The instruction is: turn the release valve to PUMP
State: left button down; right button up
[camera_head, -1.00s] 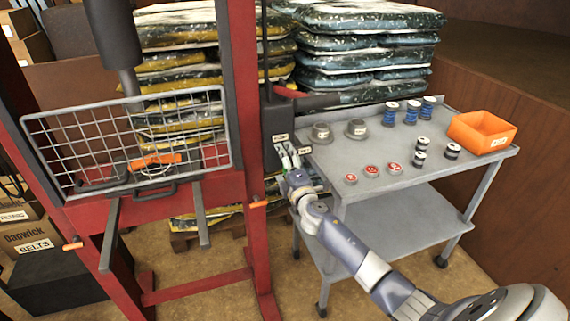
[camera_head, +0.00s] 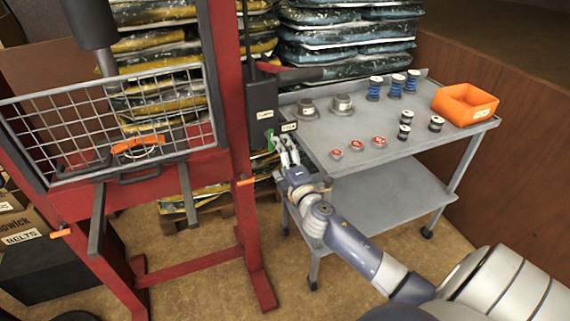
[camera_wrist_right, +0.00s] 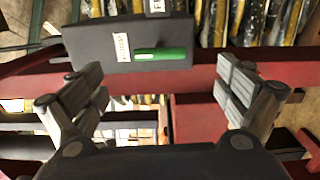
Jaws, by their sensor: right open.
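The release valve is a green lever (camera_wrist_right: 160,54) on the dark pump block (camera_wrist_right: 110,42). In the right wrist view the lever lies sideways across the block, beside a white label with small, unclear print. In the head view the black pump body (camera_head: 262,103) stands by the red frame post, with the green lever (camera_head: 270,140) showing small at its lower end. My right gripper (camera_head: 283,147) is just right of the lever in the head view. In the right wrist view its fingers (camera_wrist_right: 160,88) are spread wide with nothing between them, and the lever is beyond them. My left gripper is out of view.
The red press frame (camera_head: 226,110) with a wire guard (camera_head: 100,115) stands left. A grey cart (camera_head: 335,125) is close at the right, holding spools, red-topped parts and an orange bin (camera_head: 465,105). Stacked bags (camera_head: 345,40) stand behind.

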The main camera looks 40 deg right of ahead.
jog(key=shift+v, duration=1.65)
